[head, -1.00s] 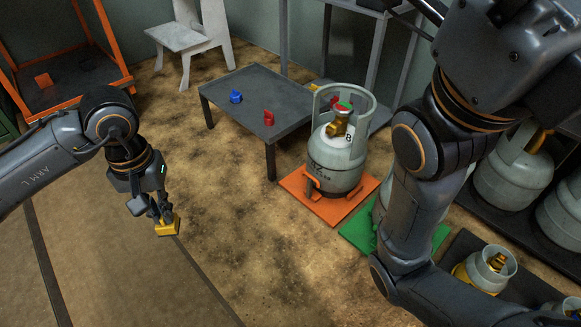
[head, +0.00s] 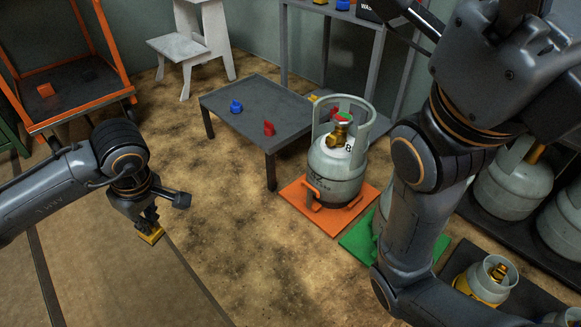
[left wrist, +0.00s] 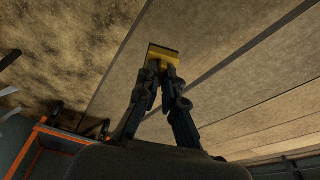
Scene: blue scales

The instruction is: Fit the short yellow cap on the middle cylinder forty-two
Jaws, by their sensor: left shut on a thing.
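My left gripper (head: 149,226) is shut on a small yellow cap (head: 152,236), held in the air over the brown mat at the left. The left wrist view shows the same yellow cap (left wrist: 175,56) between the fingertips, its dark face showing. A grey cylinder (head: 336,170) marked B stands upright on an orange scale (head: 325,214), with a brass valve (head: 338,135) inside its collar. A green scale (head: 358,243) lies to its right; its cylinder is mostly hidden behind my right arm. I cannot read forty-two anywhere. My right gripper is out of view.
A low grey table (head: 245,92) holds a blue cap (head: 236,106) and a red cap (head: 269,128). A white step stool (head: 185,48), an orange trolley (head: 70,113) and a shelf (head: 322,12) stand behind. More cylinders (head: 507,180) stand at the right. The floor between my left gripper and the orange scale is clear.

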